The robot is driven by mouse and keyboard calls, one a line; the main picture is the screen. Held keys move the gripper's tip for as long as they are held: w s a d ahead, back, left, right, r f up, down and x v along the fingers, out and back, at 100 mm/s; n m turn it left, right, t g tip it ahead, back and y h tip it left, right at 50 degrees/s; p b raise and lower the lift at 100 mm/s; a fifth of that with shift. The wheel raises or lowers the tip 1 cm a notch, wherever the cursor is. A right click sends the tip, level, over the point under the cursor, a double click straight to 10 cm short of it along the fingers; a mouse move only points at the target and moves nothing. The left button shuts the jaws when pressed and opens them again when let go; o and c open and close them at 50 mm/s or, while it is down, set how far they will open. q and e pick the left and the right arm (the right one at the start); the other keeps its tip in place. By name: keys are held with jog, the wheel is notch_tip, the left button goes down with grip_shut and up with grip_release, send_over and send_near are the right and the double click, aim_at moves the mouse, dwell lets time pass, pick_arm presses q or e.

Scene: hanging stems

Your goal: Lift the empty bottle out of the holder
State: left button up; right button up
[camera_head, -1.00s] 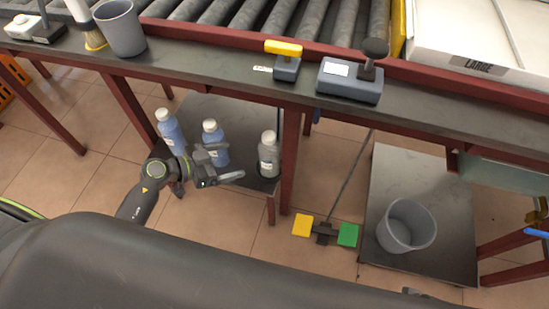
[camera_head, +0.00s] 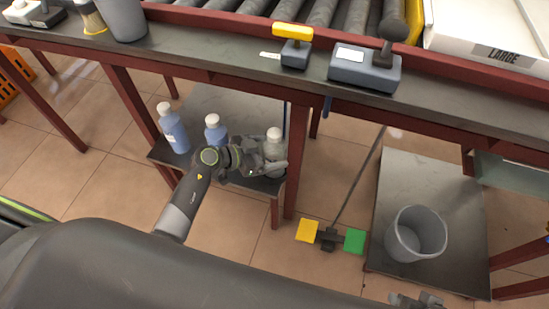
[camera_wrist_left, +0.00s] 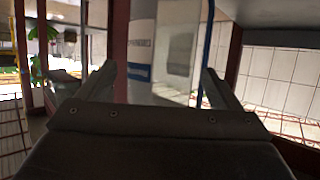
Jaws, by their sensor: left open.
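The empty bottle (camera_head: 274,148) is clear grey with a white cap. It stands upright at the right end of the low shelf, its lower part partly hidden by my gripper. My left gripper (camera_head: 272,168) is open, with its fingers at the bottle's near side. In the left wrist view the pale, see-through bottle (camera_wrist_left: 181,45) shows ahead between the two fingers (camera_wrist_left: 160,85); I cannot tell whether they touch it. The holder under the bottle is mostly hidden. My right gripper (camera_head: 416,300) shows only partly at the bottom edge.
Two blue-filled bottles stand left on the low shelf, one at far left (camera_head: 173,128) and one in the middle (camera_head: 214,131) close to my arm. A red table leg (camera_head: 292,160) stands just right of the empty bottle. A grey bin (camera_head: 415,235) stands right.

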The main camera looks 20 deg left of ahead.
pick_arm(q)
jog(key=c, duration=1.1)
jog(key=shift+r, duration=0.2)
